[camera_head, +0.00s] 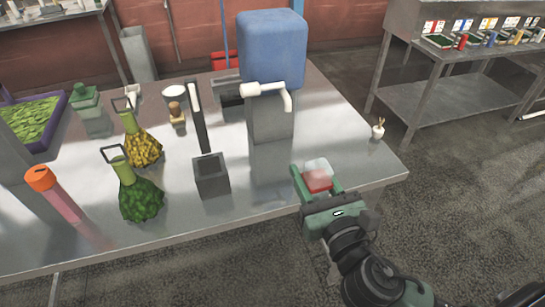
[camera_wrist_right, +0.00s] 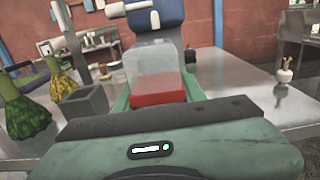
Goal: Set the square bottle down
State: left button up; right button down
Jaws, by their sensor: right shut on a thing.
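The square bottle (camera_head: 317,171) is small and see-through, with red contents in its lower part. It is between the green fingers of my right gripper (camera_head: 316,184), which is shut on it. Gripper and bottle are at the front edge of the metal table (camera_head: 230,228), near its right corner. In the right wrist view the bottle (camera_wrist_right: 152,63) looks upright, with its clear part above the red. The gripper body hides its base, so I cannot tell whether it touches the table. My left gripper is not in view.
A blue tank (camera_head: 272,48) with a white spout (camera_head: 287,97) stands behind the bottle. A small white pot (camera_head: 377,130) is near the right edge. Table around the bottle is bare.

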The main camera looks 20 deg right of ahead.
jog(key=shift+w+a+f+b, duration=0.1)
jog(key=shift+w+f+b, duration=0.55)
jog(key=shift+w, duration=2.2)
jog(key=shift+w+f+b, duration=0.6)
jog(key=shift+w+b, duration=0.1)
jog(key=shift+w, duration=2.1)
jog(key=shift+w+a+f+b, duration=0.1)
jog(key=shift+w+f+b, duration=0.55)
jog(key=shift+w, duration=2.2)
jog(key=c, duration=0.9)
grip_release()
jog(key=shift+o, duration=0.2)
jog(key=shift+r, duration=0.15)
jog(key=s, duration=0.8)
jog(key=s+b, duration=0.1)
jog(key=s, duration=0.3)
jog(key=shift+d, duration=0.25)
